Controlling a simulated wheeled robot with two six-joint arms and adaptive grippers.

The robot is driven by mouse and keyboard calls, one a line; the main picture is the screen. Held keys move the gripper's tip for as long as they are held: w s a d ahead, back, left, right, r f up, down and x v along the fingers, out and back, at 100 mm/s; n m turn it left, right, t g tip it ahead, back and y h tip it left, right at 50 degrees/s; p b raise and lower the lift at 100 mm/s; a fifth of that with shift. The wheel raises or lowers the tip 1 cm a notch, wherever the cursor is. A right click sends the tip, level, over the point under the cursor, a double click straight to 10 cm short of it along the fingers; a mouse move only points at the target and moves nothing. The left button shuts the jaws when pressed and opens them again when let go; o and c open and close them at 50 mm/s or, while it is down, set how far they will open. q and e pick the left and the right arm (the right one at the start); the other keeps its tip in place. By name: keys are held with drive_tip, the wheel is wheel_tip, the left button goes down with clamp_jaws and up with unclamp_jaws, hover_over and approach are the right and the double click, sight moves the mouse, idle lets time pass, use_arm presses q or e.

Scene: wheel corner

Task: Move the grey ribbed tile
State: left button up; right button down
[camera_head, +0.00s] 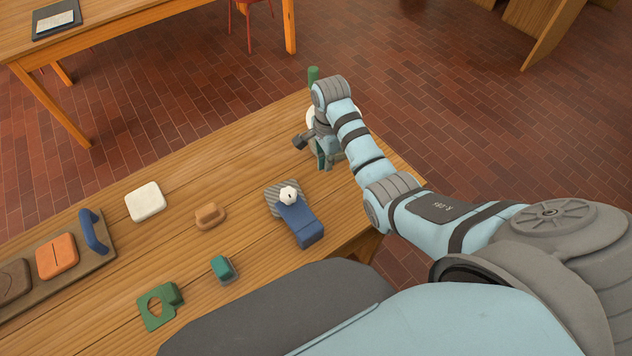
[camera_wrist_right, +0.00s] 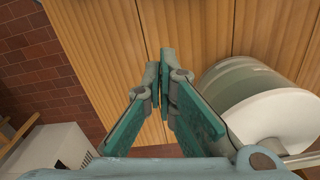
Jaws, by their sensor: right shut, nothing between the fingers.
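The grey ribbed tile (camera_head: 272,199) lies on the wooden table in the head view. A blue block (camera_head: 302,222) with a white knob (camera_head: 289,195) overlaps it from the lower right and hides part of it. I cannot tell whether the block rests on the tile. My right gripper (camera_head: 322,162) is shut and empty, above the table, beyond the tile and to its right. In the right wrist view its fingertips (camera_wrist_right: 162,72) meet over bare table planks, and the tile does not show there. My left gripper is not in view.
A white and green round object (camera_wrist_right: 245,95) stands close beside my right gripper. A white block (camera_head: 146,202), tan handled piece (camera_head: 210,215), teal block (camera_head: 223,268) and green piece (camera_head: 160,305) lie leftward. A brown board (camera_head: 100,250) bears several pieces.

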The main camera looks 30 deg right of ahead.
sight(308, 196)
wheel_tip(308, 196, down, 10)
drive_tip(key=b, duration=0.3)
drive_tip(key=shift+r, duration=0.15)
drive_tip(key=a, duration=0.3)
drive_tip(key=shift+s+a, duration=0.1)
drive_tip(key=shift+a, duration=0.45)
drive_tip(key=shift+p, duration=0.3)
drive_tip(key=shift+a+r+p, duration=0.2)
drive_tip(key=shift+a+p, duration=0.35)
drive_tip(key=shift+a, duration=0.05)
drive_tip(key=shift+a+f, duration=0.15)
